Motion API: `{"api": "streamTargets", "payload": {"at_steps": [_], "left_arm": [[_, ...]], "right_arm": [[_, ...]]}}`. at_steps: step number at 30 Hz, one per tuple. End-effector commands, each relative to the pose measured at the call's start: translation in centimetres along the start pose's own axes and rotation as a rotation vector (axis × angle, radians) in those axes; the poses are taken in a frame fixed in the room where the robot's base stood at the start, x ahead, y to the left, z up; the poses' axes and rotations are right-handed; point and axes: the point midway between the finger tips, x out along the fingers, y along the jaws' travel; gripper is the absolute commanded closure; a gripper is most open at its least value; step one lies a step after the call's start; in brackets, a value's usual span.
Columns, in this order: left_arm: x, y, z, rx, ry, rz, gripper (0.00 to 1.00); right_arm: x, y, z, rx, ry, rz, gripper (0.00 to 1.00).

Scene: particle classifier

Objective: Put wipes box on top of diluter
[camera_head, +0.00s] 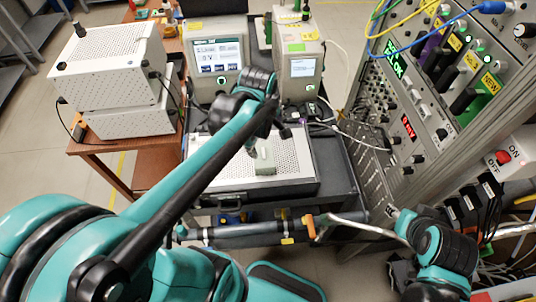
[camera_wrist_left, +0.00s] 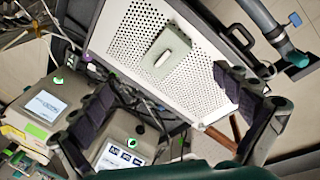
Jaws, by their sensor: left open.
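The wipes box (camera_head: 265,161) is a small grey-green block with a pale slot on top. It lies on the perforated white top of a low case (camera_head: 305,163); the box also shows in the left wrist view (camera_wrist_left: 166,50). My left gripper (camera_head: 268,140) is open and empty above the box, its fingers spread wide in the wrist view (camera_wrist_left: 163,82). No label reads as diluter; candidates are the white perforated units (camera_head: 110,55) at the left and the two screened instruments (camera_head: 218,58) behind. My right arm's end (camera_head: 425,240) shows at lower right, its fingers unclear.
The low case rests on a dark cart with a metal handle (camera_head: 350,224) at the front right. A second screened instrument (camera_head: 300,65) stands behind. A rack panel with knobs and cables (camera_head: 430,90) closes off the right side. Cables hang between the instruments and the rack.

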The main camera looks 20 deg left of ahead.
Motion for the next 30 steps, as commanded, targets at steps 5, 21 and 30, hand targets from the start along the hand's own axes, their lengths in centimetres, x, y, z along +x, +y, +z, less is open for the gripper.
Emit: {"api": "streamTargets", "payload": {"at_steps": [5,21,30], "left_arm": [[-2.4,-3.4,2.9,0.641,0.089,0.174,0.00],[-3.0,-6.5,5.4,1.393,0.329,0.313,0.00],[-1.4,-6.8,5.5,1.390,0.327,0.311,0.00]], "right_arm": [[0.0,0.0,0.0,0.000,0.000,0.000,0.60],[0.0,0.0,0.0,0.000,0.000,0.000,0.60],[1.4,0.0,1.0,0.000,0.000,0.000,0.60]]}}
